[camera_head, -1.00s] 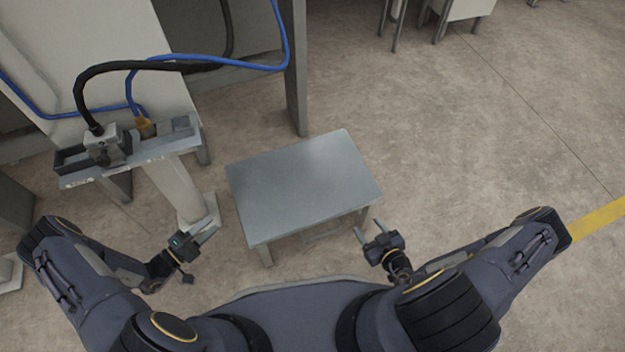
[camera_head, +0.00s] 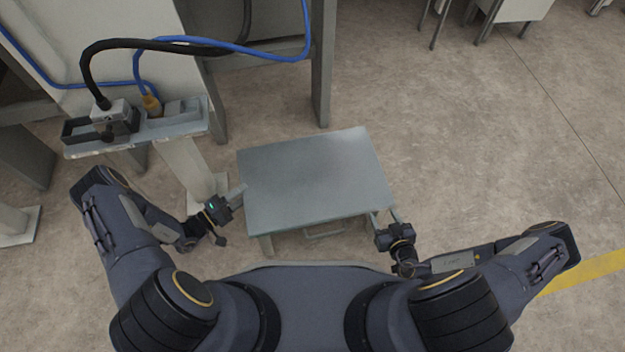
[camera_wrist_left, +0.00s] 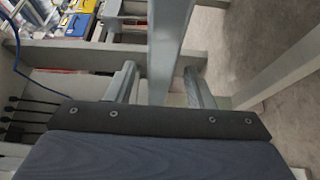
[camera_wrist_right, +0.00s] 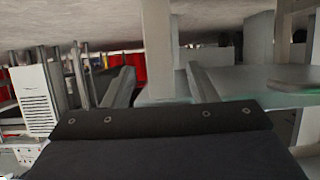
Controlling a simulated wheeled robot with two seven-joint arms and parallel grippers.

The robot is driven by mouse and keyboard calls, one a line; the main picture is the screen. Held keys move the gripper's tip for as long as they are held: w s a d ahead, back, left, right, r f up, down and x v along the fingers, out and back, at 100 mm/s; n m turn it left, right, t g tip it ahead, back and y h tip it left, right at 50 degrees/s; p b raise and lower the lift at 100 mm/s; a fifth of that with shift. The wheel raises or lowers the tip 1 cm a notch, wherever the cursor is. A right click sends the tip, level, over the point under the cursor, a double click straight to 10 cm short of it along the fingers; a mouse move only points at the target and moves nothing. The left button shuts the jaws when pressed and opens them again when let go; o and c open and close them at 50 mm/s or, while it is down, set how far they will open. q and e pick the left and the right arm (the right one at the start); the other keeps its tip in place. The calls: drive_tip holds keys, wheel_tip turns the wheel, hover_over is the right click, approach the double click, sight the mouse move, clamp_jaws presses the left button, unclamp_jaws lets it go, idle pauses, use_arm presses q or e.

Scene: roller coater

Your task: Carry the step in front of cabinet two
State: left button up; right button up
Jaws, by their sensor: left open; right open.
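The step (camera_head: 315,180) is a low grey metal stool with a flat rectangular top, standing on the floor in front of my body in the head view. My left gripper (camera_head: 238,193) is open at the left side of its top. In the left wrist view a grey bar (camera_wrist_left: 168,45) stands between the open fingers (camera_wrist_left: 160,85). My right gripper (camera_head: 385,216) is open at the step's front right corner. In the right wrist view a pale upright bar (camera_wrist_right: 157,45) shows between its fingers (camera_wrist_right: 162,85). I cannot tell whether either gripper touches the step. Cabinet two cannot be identified.
A machine with a bracket (camera_head: 160,138), a black cable (camera_head: 130,45) and a blue cable stands at the left, its post near my left gripper. A grey upright post (camera_head: 321,70) stands behind the step. The floor to the right is clear, with a yellow line (camera_head: 590,268).

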sight(252, 185)
use_arm(q)
drive_tip(key=shift+x, duration=2.3)
use_arm(e)
drive_tip(key=shift+x, duration=2.35)
drive_tip(key=shift+r, duration=0.1)
use_arm(q)
clamp_jaws()
use_arm(e)
clamp_jaws()
use_arm(q)
drive_tip(key=shift+r, duration=0.3)
use_arm(e)
drive_tip(key=shift+r, duration=0.25)
